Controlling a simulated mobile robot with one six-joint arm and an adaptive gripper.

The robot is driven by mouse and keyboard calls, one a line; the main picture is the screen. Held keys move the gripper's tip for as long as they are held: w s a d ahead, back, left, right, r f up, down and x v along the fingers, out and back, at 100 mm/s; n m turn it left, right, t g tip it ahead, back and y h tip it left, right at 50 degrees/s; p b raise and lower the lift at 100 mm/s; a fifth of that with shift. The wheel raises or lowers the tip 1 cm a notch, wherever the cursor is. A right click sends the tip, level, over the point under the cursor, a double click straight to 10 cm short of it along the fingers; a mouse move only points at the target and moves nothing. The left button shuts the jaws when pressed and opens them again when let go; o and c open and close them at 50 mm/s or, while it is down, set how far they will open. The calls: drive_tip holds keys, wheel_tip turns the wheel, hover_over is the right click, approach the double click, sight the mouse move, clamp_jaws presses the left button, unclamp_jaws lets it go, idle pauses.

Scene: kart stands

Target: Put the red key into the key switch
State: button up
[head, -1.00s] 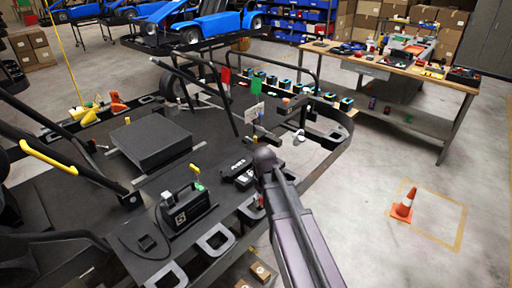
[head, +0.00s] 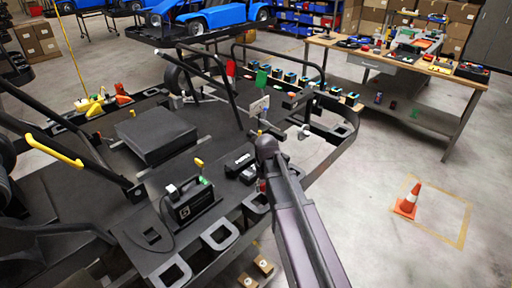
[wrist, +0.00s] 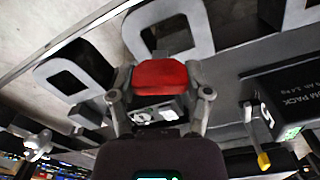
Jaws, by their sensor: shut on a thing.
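The red key (wrist: 160,73) shows as a rounded red block between the fingertips of my gripper (wrist: 160,82) in the wrist view. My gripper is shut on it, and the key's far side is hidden. In the head view a small red patch of the key (head: 262,186) shows beside my arm, over the near edge of the kart deck; my arm hides most of the gripper there. A small black box with a white label (head: 240,163) sits on the deck close by. I cannot tell for sure which part is the key switch.
A black pack marked 5 (head: 187,205) with a yellow-topped lever stands on the deck to the left. Black square loops (head: 220,236) line the deck's edge. Dark frame tubes rise behind. A workbench (head: 400,65) and an orange cone (head: 408,202) stand right, with open floor between.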

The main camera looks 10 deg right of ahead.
drive_tip(key=w+r+m+p, duration=0.2)
drive_tip(key=w+m, duration=0.5)
drive_tip(key=w, duration=0.1)
drive_tip(key=w+r+m+p, duration=0.3)
drive_tip(key=w+m, duration=0.3)
drive_tip(key=w, duration=0.2)
drive_tip(key=shift+w+d+m, duration=0.15)
drive_tip(key=shift+w+m, duration=0.15)
drive_tip(key=shift+m, duration=0.1)
drive_tip(key=shift+f+b, duration=2.85)
drive_tip(key=shift+b, duration=0.1)
drive_tip(key=shift+f+b, duration=1.45)
drive_tip(key=shift+b, duration=0.05)
drive_tip(key=o, duration=1)
drive_tip(key=shift+c, duration=0.2)
drive_tip(key=shift+r, duration=0.2)
